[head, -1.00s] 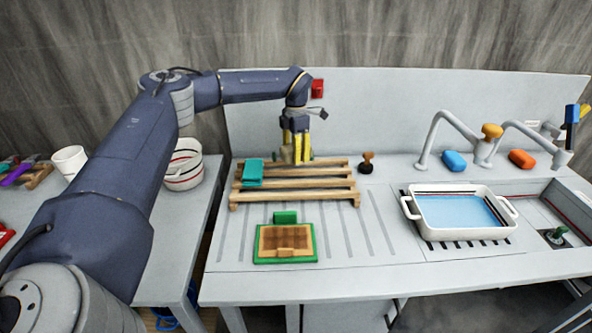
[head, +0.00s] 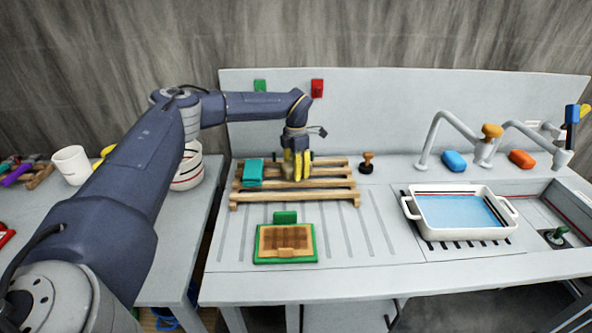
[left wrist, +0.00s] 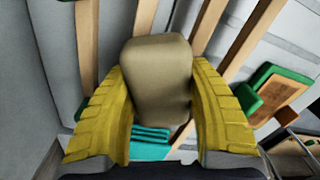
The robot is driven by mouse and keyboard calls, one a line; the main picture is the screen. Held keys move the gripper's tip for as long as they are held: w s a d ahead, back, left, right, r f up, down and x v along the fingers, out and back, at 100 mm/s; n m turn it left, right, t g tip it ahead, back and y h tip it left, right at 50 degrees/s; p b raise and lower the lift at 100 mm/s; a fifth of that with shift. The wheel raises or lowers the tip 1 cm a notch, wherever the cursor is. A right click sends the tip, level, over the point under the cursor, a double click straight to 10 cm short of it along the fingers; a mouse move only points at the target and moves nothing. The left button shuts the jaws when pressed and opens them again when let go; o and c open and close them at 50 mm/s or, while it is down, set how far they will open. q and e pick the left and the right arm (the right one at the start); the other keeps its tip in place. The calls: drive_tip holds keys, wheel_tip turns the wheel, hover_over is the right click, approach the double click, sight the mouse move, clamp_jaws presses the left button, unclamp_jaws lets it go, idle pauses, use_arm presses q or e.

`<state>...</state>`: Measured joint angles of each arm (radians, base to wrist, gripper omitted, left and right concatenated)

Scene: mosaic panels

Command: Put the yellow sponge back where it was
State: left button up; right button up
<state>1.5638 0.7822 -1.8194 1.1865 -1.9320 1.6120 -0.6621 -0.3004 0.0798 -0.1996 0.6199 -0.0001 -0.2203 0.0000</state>
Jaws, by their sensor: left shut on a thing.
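My left gripper (head: 297,166) has yellow fingers and points down over the wooden slatted rack (head: 331,195). In the left wrist view the fingers (left wrist: 160,105) are shut on a rounded, dull tan block (left wrist: 157,75), one on each side. The block looks tan rather than bright yellow, so I cannot tell for sure that it is the yellow sponge. In the head view it is mostly hidden by the fingers. I cannot tell whether it touches the slats. A teal block (head: 253,171) lies on the rack's left end, left of the gripper. My right gripper is not seen.
A green-framed tile panel (head: 285,243) lies in front of the rack. A dark-knobbed stamp (head: 367,161) stands right of it. A white basin (head: 462,219) of blue liquid is further right. A white bucket (head: 188,172) and cup (head: 71,164) stand left; a yellow thing (head: 106,151) is partly behind my arm.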

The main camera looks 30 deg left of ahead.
use_arm(q)
drive_tip(key=shift+f, duration=0.4)
drive_tip(key=o, duration=1.5)
drive_tip(key=shift+c, duration=0.2)
drive_tip(key=r, duration=1.3)
drive_tip(key=shift+w+a, duration=0.1)
drive_tip(key=shift+w, duration=0.1)
